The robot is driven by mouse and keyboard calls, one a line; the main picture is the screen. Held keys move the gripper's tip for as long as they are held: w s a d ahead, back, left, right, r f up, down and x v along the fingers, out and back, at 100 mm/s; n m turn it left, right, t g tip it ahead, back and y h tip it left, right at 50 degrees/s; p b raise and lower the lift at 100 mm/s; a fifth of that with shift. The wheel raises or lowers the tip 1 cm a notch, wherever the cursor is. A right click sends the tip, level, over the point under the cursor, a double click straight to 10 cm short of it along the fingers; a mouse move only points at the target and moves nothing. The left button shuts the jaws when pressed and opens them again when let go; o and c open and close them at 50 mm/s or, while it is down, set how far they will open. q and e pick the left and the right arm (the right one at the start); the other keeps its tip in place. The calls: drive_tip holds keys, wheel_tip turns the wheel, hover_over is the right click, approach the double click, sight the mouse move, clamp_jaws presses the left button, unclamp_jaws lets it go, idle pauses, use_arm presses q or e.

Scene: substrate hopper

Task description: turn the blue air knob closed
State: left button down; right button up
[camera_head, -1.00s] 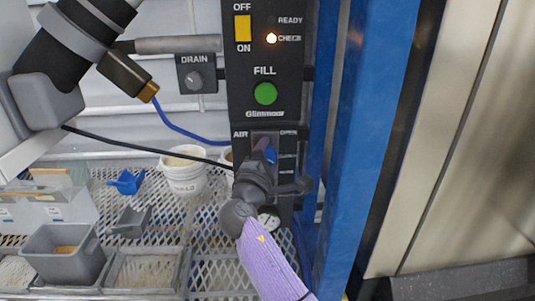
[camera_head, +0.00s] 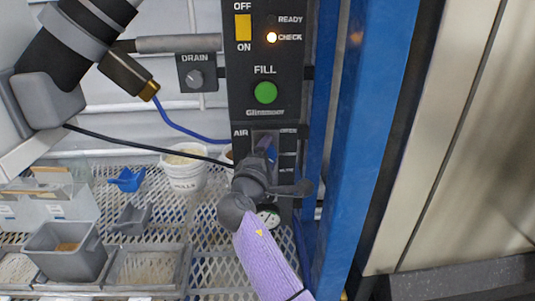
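My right arm, with a purple sleeve, comes up from the bottom and the gripper is at the knob. Whether its fingers touch or grip the knob cannot be made out. The knob's exact angle is also hidden. My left gripper is not in the picture.
The panel also has a yellow OFF/ON switch (camera_head: 243,28), a lit CHECK lamp (camera_head: 271,37) and a DRAIN knob (camera_head: 195,78). A blue post (camera_head: 372,130) stands close on the right. A white bucket (camera_head: 184,170) and grey bins (camera_head: 66,252) stand on the mesh shelf.

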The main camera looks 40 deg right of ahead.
drive_tip(key=o, duration=0.3)
use_arm(q)
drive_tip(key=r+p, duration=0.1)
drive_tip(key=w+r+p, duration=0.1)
drive_tip(key=p, duration=0.1)
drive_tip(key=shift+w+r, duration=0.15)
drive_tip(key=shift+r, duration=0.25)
use_arm(e)
drive_tip(key=v, duration=1)
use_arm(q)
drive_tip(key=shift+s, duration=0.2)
